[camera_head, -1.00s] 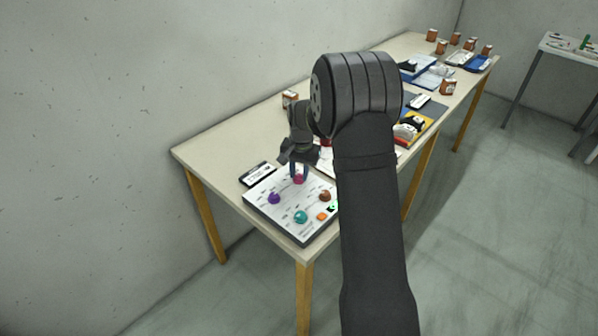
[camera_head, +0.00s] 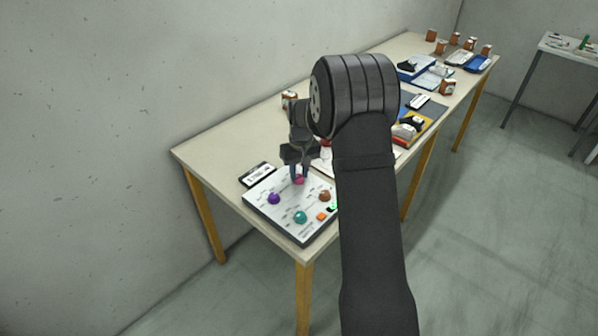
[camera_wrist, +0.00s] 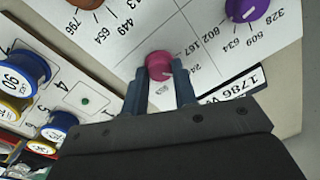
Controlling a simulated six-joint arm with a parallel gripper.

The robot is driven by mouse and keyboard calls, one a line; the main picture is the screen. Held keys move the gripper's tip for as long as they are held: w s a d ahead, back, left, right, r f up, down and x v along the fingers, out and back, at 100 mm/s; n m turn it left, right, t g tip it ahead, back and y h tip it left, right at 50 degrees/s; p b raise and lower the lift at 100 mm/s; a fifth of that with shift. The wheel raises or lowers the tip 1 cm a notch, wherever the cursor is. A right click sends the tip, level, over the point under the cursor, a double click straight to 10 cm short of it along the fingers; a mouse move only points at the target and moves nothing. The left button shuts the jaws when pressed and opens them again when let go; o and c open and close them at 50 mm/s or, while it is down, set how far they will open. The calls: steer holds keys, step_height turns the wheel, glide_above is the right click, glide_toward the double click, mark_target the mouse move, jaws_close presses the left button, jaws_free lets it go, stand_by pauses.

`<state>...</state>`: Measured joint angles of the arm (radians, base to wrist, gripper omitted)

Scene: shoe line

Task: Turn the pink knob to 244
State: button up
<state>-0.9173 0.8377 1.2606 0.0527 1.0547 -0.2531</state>
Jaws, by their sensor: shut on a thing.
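The pink knob (camera_head: 299,180) sits on the white control panel (camera_head: 277,216), near its far edge. It also shows in the wrist view (camera_wrist: 158,66), between the tips of my gripper (camera_wrist: 160,80). In the head view my gripper (camera_head: 299,172) points down over the knob, its fingers shut on the knob's sides. The knob's pointer mark cannot be made out.
Purple (camera_head: 274,198), teal (camera_head: 300,217) and brown (camera_head: 325,196) knobs and an orange button (camera_head: 321,216) share the panel. A label plate (camera_head: 258,174) lies behind it. Spools (camera_wrist: 24,72) stand beside the panel. Bare table lies to the left.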

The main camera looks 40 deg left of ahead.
mark_target(301, 176)
stand_by(0.5)
steer(key=o, duration=1)
step_height(301, 176, up, 18)
steer(key=shift+w+d+f, duration=0.15)
steer(key=shift+w+f, duration=0.1)
steer(key=shift+w, duration=0.1)
steer(key=shift+f, duration=0.15)
steer(key=f, duration=1.7)
steer(key=shift+s+f, duration=0.1)
steer(key=shift+s, duration=0.25)
